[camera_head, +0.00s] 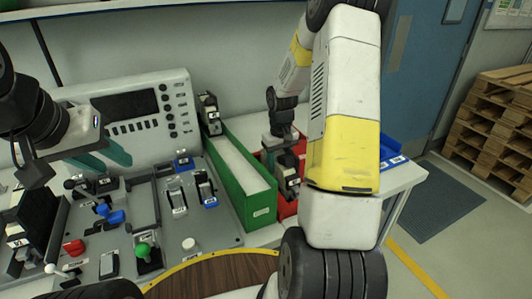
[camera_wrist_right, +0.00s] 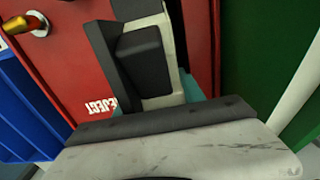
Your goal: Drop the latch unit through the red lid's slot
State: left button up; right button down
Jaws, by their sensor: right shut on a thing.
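My right gripper (camera_head: 281,139) is shut on the latch unit (camera_head: 288,172), a black and light-grey block, and holds it over the red box. In the right wrist view the latch unit (camera_wrist_right: 145,58) hangs in front of the red lid (camera_wrist_right: 62,52), which bears white REJECT lettering. The red box (camera_head: 287,208) stands between the green and blue bins in the head view. The slot is not clearly visible; the unit and gripper cover much of the lid. My left gripper (camera_head: 108,158), with teal fingers apart, is empty above the grey console.
The long green bin (camera_head: 262,205) stands left of the red box, with another latch unit (camera_head: 210,112) at its far end. A blue bin (camera_head: 392,160) is to the right. The console (camera_head: 215,225) carries several switches and levers. A brass-coloured part (camera_wrist_right: 38,24) sticks out by the lid.

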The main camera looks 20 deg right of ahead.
aim_at(280, 152)
jog(key=shift+s+f, duration=0.6)
jog(key=c, duration=0.6)
grip_release()
jog(key=shift+d, duration=0.1)
jog(key=shift+r, duration=0.1)
jog(key=r, duration=0.7)
jog(key=shift+w+r, duration=0.35)
jog(key=shift+w, duration=0.05)
jog(key=shift+a+r, duration=0.2)
jog(key=shift+r, duration=0.35)
